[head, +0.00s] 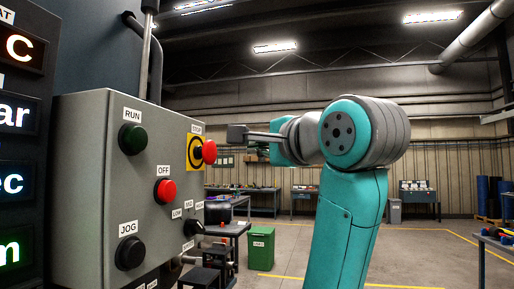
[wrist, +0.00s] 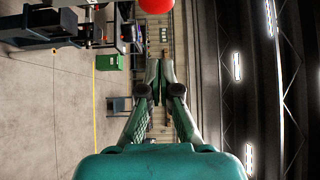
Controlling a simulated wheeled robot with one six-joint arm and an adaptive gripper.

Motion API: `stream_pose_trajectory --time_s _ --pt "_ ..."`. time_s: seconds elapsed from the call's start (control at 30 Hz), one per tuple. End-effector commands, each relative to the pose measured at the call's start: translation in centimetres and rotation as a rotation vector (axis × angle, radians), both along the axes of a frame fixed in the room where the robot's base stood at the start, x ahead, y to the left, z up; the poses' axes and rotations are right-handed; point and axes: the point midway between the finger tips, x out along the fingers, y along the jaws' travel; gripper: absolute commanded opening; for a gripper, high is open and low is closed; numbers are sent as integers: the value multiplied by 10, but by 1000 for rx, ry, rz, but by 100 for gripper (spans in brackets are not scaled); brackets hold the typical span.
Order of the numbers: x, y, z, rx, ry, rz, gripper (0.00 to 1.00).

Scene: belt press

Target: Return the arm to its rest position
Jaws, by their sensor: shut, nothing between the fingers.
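My teal arm (head: 345,215) rises on the right of the head view and bends left at its elbow. My gripper (head: 240,133) points left toward the grey control box (head: 80,150). Its tip appears a little right of and above the red STOP button (head: 209,152) on its yellow plate; the exact gap in depth is hard to judge. In the wrist view the two fingers of my gripper (wrist: 160,64) meet at the tips, with nothing between them. A red round knob, likely the STOP button (wrist: 156,5), shows at the top edge there, apart from the fingertips.
A green bin (head: 261,248) and workbenches stand behind.

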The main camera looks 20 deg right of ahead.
Motion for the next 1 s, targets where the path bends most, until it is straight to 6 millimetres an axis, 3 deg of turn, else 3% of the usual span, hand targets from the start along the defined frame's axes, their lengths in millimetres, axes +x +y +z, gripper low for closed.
stream_pose_trajectory --time_s 0.23,0.37,0.47,0.7,1.0 --pt "1 0 -1 0 1 0 0" --pt "9 0 -15 -11 5 0 0" --pt "24 -1 -41 -33 10 0 0" --pt "62 -3 -133 -120 15 -6 0" --pt "83 -4 -253 -240 23 -19 0"
